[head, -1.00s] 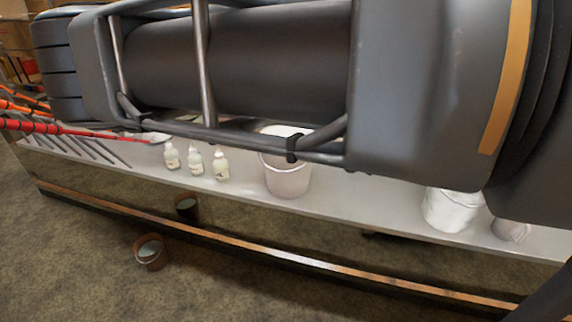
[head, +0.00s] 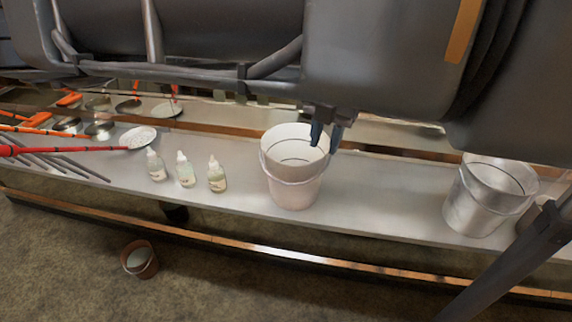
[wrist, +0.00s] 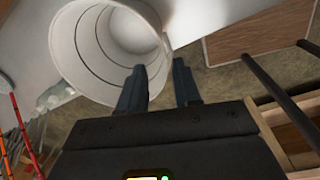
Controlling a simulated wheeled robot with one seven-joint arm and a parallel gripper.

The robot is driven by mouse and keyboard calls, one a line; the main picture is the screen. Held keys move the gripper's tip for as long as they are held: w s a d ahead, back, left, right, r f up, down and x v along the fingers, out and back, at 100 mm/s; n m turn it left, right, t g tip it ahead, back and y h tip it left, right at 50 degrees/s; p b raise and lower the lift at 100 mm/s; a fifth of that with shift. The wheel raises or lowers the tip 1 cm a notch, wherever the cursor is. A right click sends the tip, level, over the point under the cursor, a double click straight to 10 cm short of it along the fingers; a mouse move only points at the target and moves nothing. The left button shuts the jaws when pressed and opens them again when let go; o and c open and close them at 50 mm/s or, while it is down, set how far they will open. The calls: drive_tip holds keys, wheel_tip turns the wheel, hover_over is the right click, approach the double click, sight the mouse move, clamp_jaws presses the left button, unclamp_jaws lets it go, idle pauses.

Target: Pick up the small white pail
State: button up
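The small white pail (head: 292,190) stands upright on the long grey shelf, with its mouth up and a thin bail handle against its side. In the wrist view the white pail (wrist: 85,50) fills the upper left, and I look into its empty inside. My gripper (head: 326,137) points down at the pail's right rim, with its fingers apart. In the wrist view my gripper (wrist: 160,85) has its left finger over the pail's mouth and its right finger just outside the rim. I cannot tell whether either finger touches the wall.
The shelf (head: 385,205) also holds several small bottles (head: 186,172) left of the pail and a metal pail (head: 485,200) to the right. Red-handled tools (head: 60,150) lie at the far left. A brown bucket (head: 139,262) sits on the floor.

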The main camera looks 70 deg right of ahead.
sight(321, 169)
drive_tip(key=shift+w+d+f+p, duration=0.1)
drive_tip(key=shift+f+p, duration=0.05)
drive_tip(key=shift+f, duration=1.8)
drive_tip(key=shift+d+f+p, duration=0.1)
drive_tip(key=shift+f+p, duration=0.05)
drive_tip(key=shift+f, duration=1.75)
clamp_jaws()
